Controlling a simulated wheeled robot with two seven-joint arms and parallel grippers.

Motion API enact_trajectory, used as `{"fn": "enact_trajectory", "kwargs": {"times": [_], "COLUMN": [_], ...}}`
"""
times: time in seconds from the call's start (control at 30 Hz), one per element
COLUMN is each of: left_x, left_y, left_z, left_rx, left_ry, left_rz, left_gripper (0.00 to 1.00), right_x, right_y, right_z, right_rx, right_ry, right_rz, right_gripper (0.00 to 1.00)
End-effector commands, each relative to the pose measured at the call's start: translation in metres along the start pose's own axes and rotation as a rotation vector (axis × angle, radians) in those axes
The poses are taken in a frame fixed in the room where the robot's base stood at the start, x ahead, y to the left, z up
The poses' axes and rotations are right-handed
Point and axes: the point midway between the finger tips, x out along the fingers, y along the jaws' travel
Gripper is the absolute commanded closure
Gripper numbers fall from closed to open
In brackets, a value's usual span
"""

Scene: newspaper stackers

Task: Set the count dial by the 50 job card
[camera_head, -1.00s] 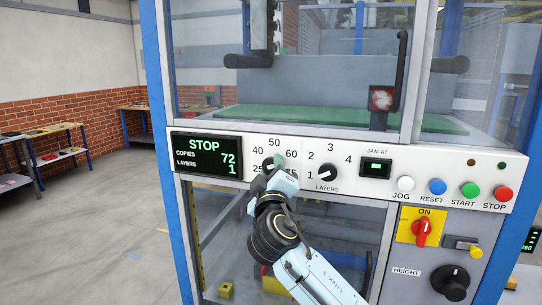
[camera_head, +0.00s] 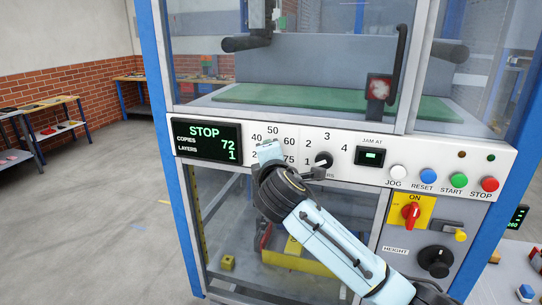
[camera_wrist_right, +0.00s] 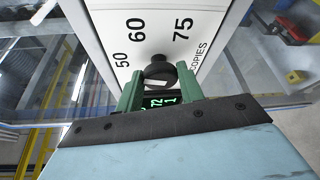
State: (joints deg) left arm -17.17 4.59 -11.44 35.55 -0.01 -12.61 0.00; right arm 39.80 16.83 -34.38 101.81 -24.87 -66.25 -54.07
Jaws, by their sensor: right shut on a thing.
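The count dial (camera_wrist_right: 160,72), a black knob with a white mark, sits on the white panel by the COPIES scale in the right wrist view. My right gripper (camera_wrist_right: 158,88) is shut on it, one green finger at each side. In the head view the gripper (camera_head: 268,150) and its wrist cover the dial, so which number its pointer faces cannot be told there. The scale numbers 40, 50 and 60 show above it. No job card marked 50 can be made out. My left gripper is out of view.
The layers dial (camera_head: 323,160) is just right of my wrist. Further right are the JAM AT window (camera_head: 370,157), several push buttons, a red ON switch (camera_head: 411,214) and a black height knob (camera_head: 436,261). A clear guard door with a handle (camera_head: 402,62) is above.

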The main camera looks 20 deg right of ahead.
Motion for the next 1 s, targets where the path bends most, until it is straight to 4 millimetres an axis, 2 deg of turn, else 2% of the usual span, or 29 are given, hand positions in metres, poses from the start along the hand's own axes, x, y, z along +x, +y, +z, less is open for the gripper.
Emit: {"fn": "enact_trajectory", "kwargs": {"times": [0.4, 1.0], "left_x": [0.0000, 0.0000], "left_y": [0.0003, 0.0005], "left_z": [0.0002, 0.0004], "left_rx": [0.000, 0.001], "left_ry": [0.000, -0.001], "left_rz": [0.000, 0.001], "left_gripper": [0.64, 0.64], "right_x": [0.0002, 0.0002], "right_y": [0.0012, 0.0003], "right_z": [-0.0007, -0.0009], "right_rx": [-0.204, -0.241], "right_ry": [0.000, 0.000], "right_rz": [-0.085, -0.103], "right_gripper": [0.85, 0.85]}}
